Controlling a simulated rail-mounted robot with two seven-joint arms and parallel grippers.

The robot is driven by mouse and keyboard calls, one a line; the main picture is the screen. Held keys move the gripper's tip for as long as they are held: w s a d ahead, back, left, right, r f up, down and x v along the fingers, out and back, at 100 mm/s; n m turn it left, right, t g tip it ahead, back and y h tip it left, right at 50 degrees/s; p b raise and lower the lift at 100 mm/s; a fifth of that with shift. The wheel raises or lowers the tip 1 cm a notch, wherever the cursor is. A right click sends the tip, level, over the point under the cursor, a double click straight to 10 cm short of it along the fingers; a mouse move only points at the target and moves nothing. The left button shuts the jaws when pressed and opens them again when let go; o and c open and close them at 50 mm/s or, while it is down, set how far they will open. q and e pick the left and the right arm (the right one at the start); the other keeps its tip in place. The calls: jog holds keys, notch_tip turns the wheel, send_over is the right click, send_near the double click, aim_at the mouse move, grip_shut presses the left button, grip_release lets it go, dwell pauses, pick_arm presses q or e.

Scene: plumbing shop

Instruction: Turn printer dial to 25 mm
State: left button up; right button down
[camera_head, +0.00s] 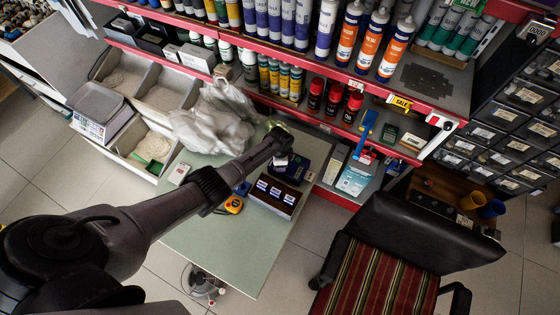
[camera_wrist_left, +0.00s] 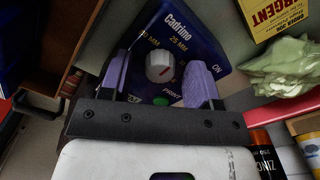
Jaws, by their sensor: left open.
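The printer (camera_wrist_left: 205,45) is a dark blue device with "Cadrimo", "25 MM", "ON" and "PRINT" on its face. In the head view the printer (camera_head: 292,166) stands on the table, partly hidden by my left arm. Its round pale grey dial (camera_wrist_left: 158,66) has a small red mark on its lower right part; "25 MM" is printed above and right of it. Another millimetre label at upper left is partly cut off. My left gripper (camera_wrist_left: 159,72) is open, its purple fingers on either side of the dial, apart from it. A green button (camera_wrist_left: 161,100) sits below the dial. My right gripper is out of view.
Shelves of bottles (camera_head: 330,30) rise behind. A striped chair (camera_head: 375,275) stands right. The front of the table is clear.

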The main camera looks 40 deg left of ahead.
pick_arm(q)
jog(key=shift+r, duration=0.1)
jog(key=shift+r, duration=0.3)
notch_tip(320, 180, up, 13)
jog(key=p, duration=0.3)
dwell(0.6)
